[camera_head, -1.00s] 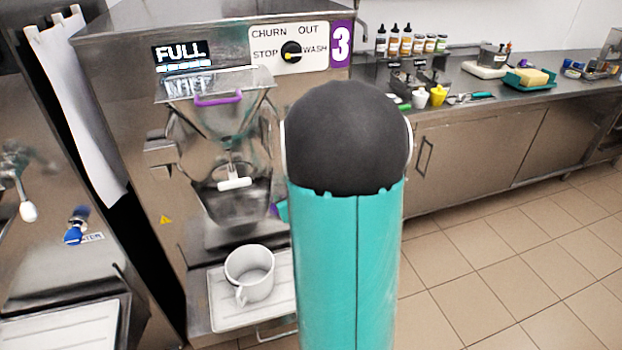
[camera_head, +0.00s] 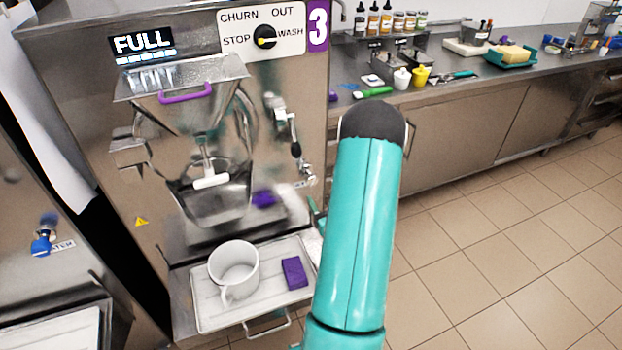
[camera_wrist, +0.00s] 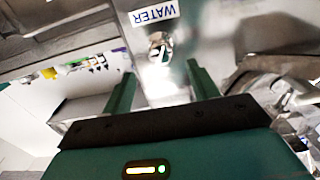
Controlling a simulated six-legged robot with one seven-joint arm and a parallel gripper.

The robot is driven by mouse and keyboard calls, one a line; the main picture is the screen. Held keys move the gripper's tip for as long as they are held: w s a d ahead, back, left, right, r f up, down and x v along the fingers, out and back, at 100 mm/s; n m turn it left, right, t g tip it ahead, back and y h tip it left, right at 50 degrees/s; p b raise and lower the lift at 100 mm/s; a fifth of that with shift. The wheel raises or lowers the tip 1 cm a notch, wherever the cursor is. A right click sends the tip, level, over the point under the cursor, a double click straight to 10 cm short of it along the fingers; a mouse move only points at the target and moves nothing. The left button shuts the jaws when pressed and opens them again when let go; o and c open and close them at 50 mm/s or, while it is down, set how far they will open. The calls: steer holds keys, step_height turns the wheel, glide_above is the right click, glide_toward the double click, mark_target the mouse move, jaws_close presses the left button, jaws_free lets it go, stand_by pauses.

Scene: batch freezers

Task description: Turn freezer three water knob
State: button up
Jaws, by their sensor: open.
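Freezer three (camera_head: 100,80), a steel machine with a purple 3 label, fills the left-middle of the head view. Its water knob (camera_head: 305,172) is a small metallic tap low on the front's right side, beside a small label. In the wrist view the knob (camera_wrist: 158,48) shows bright and blurred below the upside-down WATER label (camera_wrist: 155,12). My gripper (camera_wrist: 160,68) is open, with its two teal fingers on either side of the knob in the picture. I cannot tell whether they touch it. In the head view my arm mostly hides the gripper.
A white mug (camera_head: 234,270) and a purple block (camera_head: 294,272) stand on the tray (camera_head: 215,318) below the freezer's spout. A black-handled lever (camera_head: 292,135) is above the knob. A counter (camera_head: 450,100) with bottles and tools runs right. The tiled floor is clear.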

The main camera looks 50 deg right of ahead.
mark_target(312, 182)
steer(key=x, duration=1)
steer(key=shift+r, duration=0.1)
steer(key=shift+c, duration=0.3)
steer(key=c, duration=0.9)
steer(key=shift+m, duration=0.4)
steer(key=m, duration=0.5)
steer(key=shift+m, duration=0.3)
steer(key=m, duration=0.5)
steer(key=shift+w+a+r+m, duration=0.1)
steer(key=shift+m, duration=0.3)
